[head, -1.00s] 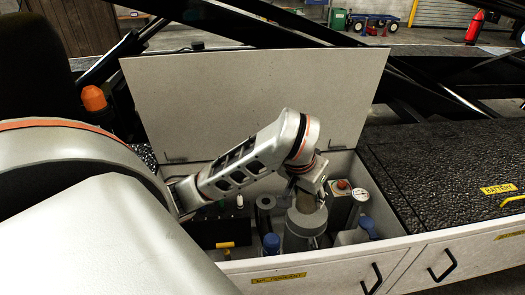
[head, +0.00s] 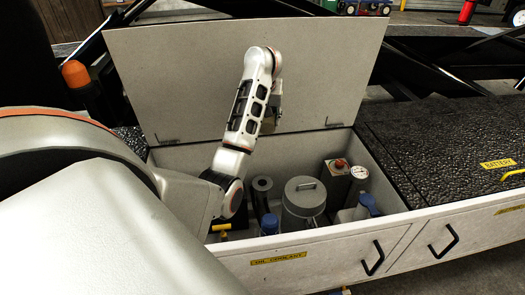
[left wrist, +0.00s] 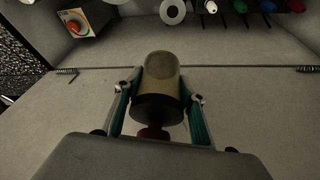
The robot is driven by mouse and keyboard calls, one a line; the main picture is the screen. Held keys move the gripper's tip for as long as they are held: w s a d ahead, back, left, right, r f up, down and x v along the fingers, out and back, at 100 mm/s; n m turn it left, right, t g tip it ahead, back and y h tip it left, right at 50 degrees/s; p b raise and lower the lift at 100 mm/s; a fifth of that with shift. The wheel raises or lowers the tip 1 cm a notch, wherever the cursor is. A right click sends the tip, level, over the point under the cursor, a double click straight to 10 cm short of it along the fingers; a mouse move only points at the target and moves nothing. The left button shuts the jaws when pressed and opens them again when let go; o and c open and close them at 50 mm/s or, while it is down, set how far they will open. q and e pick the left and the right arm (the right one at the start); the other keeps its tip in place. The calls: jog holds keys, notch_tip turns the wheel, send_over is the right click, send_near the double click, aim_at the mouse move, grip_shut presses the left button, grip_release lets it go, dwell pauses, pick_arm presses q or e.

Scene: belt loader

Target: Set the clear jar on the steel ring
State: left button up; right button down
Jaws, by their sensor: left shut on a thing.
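The clear jar (left wrist: 162,72) is a brownish see-through cylinder with a dark band and a red part at its near end. My left gripper (left wrist: 161,92) is shut on it, with a teal finger on each side. In the head view my left gripper (head: 271,108) is raised in front of the open lid panel, above the bay; it is partly hidden by my arm and the jar is hard to make out there. My right gripper is out of view.
The upright lid panel (head: 180,75) closes off the back.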

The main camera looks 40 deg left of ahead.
pick_arm(q)
notch_tip(320, 180, down, 11)
jog(key=a+b, duration=0.1)
jog(key=a, duration=0.1)
jog(key=b, duration=0.2)
send_over(263, 180)
jog(key=s, duration=0.2)
notch_tip(263, 180, down, 13)
jog(key=f, duration=0.2)
jog(key=d+f, duration=0.1)
jog(key=f, duration=0.1)
jog(key=shift+w+f, duration=0.1)
jog(key=shift+w, duration=0.05)
jog(key=shift+f, duration=0.25)
jog(key=shift+f, duration=0.1)
jog(key=shift+f+b, duration=0.2)
jog(key=shift+b, duration=0.15)
jog(key=o, duration=1.2)
jog(key=shift+o, duration=1.1)
jog(key=shift+r, duration=0.1)
